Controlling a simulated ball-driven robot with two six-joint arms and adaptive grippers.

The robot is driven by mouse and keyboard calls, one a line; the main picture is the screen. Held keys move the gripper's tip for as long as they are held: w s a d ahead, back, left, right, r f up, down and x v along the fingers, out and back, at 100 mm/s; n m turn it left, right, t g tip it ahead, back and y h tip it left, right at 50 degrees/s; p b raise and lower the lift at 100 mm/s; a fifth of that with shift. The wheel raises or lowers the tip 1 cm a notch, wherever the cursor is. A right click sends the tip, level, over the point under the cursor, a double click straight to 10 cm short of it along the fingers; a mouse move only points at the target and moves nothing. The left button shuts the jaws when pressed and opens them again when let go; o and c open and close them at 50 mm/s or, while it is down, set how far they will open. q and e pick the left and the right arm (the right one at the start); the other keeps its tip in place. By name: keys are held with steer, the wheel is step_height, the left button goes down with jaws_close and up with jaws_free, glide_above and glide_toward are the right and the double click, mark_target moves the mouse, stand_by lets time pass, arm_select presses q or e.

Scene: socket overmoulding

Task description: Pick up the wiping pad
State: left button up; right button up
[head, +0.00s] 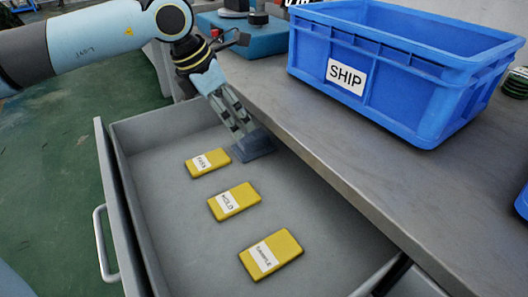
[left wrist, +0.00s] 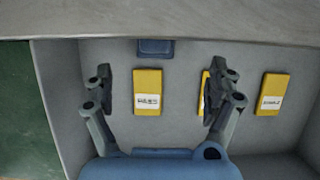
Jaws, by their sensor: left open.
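The likely wiping pad is a small dark blue block (head: 254,147) lying in the open drawer, close to the worktop side. In the left wrist view the blue block (left wrist: 155,47) is at the top centre, partly cut off by the grey worktop edge. In the left wrist view the left gripper (left wrist: 165,88) is open with nothing held, and the block lies beyond the fingertips. My right gripper is not in view.
Yellow tags lie in the drawer: one with a hard-to-read label (head: 208,163), HOLD (head: 234,201) and SAMPLE (head: 271,255). The drawer's wall (head: 122,205) surrounds them. The worktop (head: 300,140) overhangs its right side and bears a blue SHIP crate (head: 400,85). The drawer's left floor is clear.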

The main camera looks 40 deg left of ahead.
mark_target(245, 138)
arm_select(q)
steer(key=b+x, duration=0.1)
steer(key=x, duration=0.4)
steer(key=shift+a+b, duration=0.1)
steer(key=shift+b, duration=0.2)
steer(key=x, duration=0.1)
steer(key=b+x, duration=0.1)
steer(key=x, duration=0.1)
steer(key=b+x, duration=0.1)
steer(key=shift+w+a+f, duration=0.2)
steer(key=shift+a+f, duration=0.05)
steer(key=shift+w+f, duration=0.15)
steer(key=shift+f, duration=0.1)
steer(key=c, duration=1.3)
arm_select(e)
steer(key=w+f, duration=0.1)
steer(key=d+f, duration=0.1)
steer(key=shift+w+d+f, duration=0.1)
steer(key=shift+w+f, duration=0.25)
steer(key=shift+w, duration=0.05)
arm_select(q)
steer(key=shift+r, duration=0.15)
